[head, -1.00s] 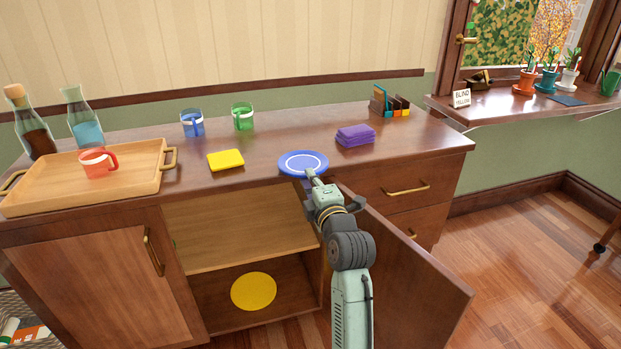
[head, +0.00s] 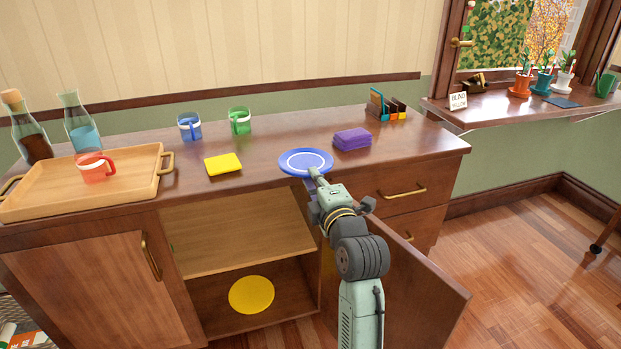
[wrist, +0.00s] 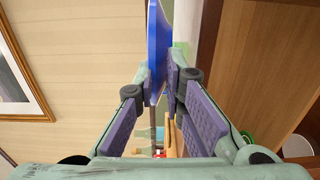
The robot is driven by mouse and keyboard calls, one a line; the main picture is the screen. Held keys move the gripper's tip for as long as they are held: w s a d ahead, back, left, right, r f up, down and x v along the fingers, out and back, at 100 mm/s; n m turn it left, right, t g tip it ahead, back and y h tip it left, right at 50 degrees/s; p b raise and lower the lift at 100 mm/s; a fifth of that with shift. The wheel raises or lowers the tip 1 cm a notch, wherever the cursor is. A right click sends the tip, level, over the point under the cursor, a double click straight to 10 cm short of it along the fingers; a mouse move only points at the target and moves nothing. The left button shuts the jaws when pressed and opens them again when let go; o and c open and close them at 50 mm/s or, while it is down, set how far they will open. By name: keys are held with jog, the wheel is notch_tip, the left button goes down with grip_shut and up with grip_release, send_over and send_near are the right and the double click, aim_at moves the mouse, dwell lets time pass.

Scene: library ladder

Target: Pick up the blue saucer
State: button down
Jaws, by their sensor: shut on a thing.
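The blue saucer (head: 306,160) has a white ring and is level over the front edge of the wooden counter. My gripper (head: 315,176) is shut on its near rim. In the wrist view the saucer (wrist: 158,45) shows edge-on between the fingertips (wrist: 160,82). It appears a little clear of the counter top beside it, though the gap is small. The lower fingertip is mostly hidden in the head view.
An open cabinet door (head: 415,285) stands right of my arm. A yellow cloth (head: 223,164), purple cloths (head: 352,139), a blue mug (head: 189,127), a green mug (head: 240,121) and a wooden tray (head: 130,189) are on the counter (head: 272,143). A yellow disc (head: 251,294) is in the cabinet.

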jog(key=s+d+r, duration=0.2)
jog(key=s+r, duration=0.1)
jog(key=s, duration=0.5)
jog(key=shift+s+d+r, duration=0.15)
jog(key=shift+s+d, duration=0.25)
